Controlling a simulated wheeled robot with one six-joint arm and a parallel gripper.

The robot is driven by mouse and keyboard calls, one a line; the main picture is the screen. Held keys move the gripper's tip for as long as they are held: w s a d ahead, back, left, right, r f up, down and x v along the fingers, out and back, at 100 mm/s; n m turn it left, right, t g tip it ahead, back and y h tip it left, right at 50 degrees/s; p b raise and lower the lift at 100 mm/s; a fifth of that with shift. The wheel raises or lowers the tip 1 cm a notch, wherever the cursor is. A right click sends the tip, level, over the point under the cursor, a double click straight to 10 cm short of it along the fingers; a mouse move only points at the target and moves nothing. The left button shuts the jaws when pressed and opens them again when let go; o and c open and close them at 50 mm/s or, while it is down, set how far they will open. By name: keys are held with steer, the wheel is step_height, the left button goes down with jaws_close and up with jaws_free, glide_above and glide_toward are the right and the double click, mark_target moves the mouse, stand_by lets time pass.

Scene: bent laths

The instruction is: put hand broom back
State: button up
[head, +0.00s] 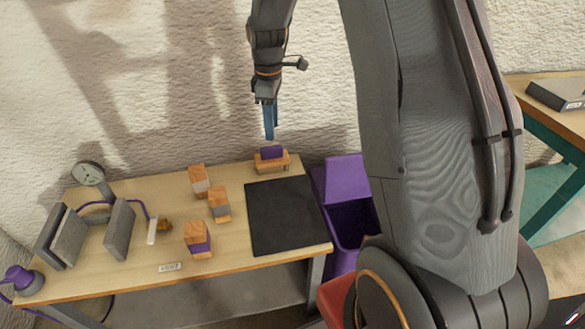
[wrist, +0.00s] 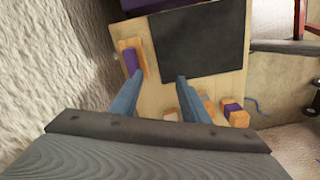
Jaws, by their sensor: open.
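I cannot clearly make out a hand broom. A small item with a pale upright part and a brown part (head: 158,228) lies on the left half of the workbench (head: 130,270), beside a grey plate, and may be it. A purple block on a small wooden stand (head: 271,157) is at the back edge of the bench; it also shows in the wrist view (wrist: 133,60). My gripper (head: 269,136) is open and empty, in the air above that stand. In the wrist view its two blue fingers (wrist: 158,82) are apart with bare bench between them.
A black mat (head: 284,215) lies on the right half of the bench, clear. Several wooden blocks with coloured bands (head: 198,240) stand mid-bench. Grey upright plates (head: 68,238) and a dial gauge (head: 89,175) are at left. A purple bin (head: 347,180) stands right of the bench.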

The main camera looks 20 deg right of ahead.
steer(key=s+a+r+m, duration=0.1)
steer(key=s+m, duration=0.5)
steer(key=s, duration=0.7)
steer(key=s+a+r+m, duration=0.1)
steer(key=s+m, duration=0.5)
steer(key=s, duration=0.8)
steer(key=shift+a+r, duration=0.35)
steer(key=shift+a, duration=0.4)
steer(key=shift+c, duration=0.4)
